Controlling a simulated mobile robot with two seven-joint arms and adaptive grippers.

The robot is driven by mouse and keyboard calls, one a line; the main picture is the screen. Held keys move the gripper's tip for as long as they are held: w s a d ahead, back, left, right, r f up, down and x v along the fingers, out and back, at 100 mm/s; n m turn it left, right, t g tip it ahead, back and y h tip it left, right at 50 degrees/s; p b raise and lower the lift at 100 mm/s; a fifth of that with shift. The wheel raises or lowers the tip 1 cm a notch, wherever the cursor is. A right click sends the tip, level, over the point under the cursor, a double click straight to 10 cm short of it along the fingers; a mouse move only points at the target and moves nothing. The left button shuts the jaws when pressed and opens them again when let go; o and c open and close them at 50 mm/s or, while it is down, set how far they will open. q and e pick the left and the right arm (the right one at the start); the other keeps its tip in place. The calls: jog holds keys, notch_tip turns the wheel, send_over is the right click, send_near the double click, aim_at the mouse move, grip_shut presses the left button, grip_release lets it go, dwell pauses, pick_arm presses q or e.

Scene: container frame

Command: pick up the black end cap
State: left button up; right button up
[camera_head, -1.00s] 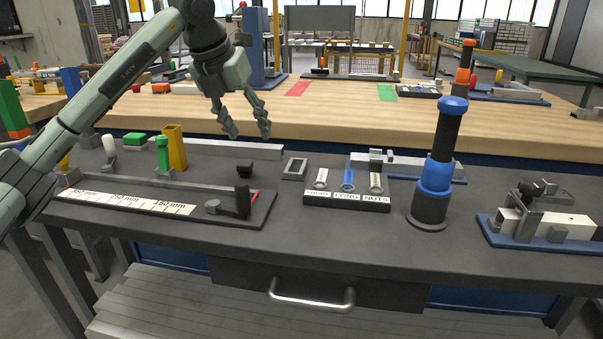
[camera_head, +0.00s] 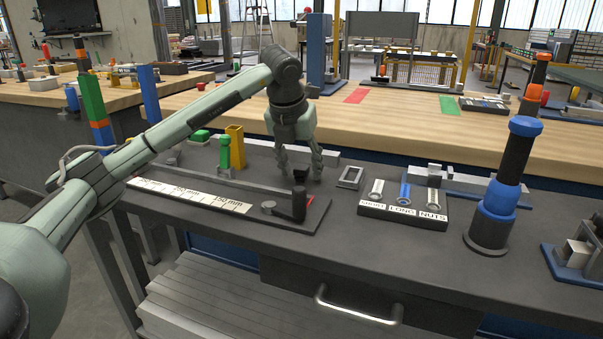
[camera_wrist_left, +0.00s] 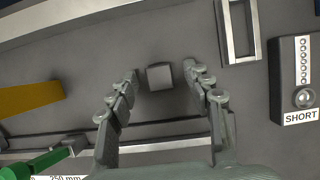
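The black end cap (camera_head: 300,175) is a small dark block on the dark grey bench top, behind the measuring fixture. In the left wrist view the end cap (camera_wrist_left: 160,77) shows as a small grey-topped block between my fingertips. My left gripper (camera_head: 300,170) points down at it and is open, with one finger on each side. In the wrist view a gap shows between the cap and each finger. The fingers partly hide the cap in the head view. My right gripper is not in view.
A fixture with a millimetre scale (camera_head: 190,195) lies in front of the gripper. A yellow block (camera_head: 235,146) and a green peg (camera_head: 225,153) stand to its left. A grey frame (camera_head: 350,177) and a labelled tray (camera_head: 402,214) lie to its right. A blue-black column (camera_head: 507,170) stands farther right.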

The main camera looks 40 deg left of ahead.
aim_at(297, 168)
pick_arm(q)
jog(key=c, duration=0.9)
jog(key=shift+r, duration=0.15)
jog(key=shift+r, duration=0.3)
jog(key=r, duration=0.3)
jog(key=shift+a+r, duration=0.4)
jog(key=s+a+r, duration=0.3)
jog(key=a+r, duration=0.3)
jog(key=a, duration=0.4)
jog(key=shift+a+r+b, duration=0.15)
jog(key=shift+a+b, duration=0.1)
jog(key=shift+b, duration=0.1)
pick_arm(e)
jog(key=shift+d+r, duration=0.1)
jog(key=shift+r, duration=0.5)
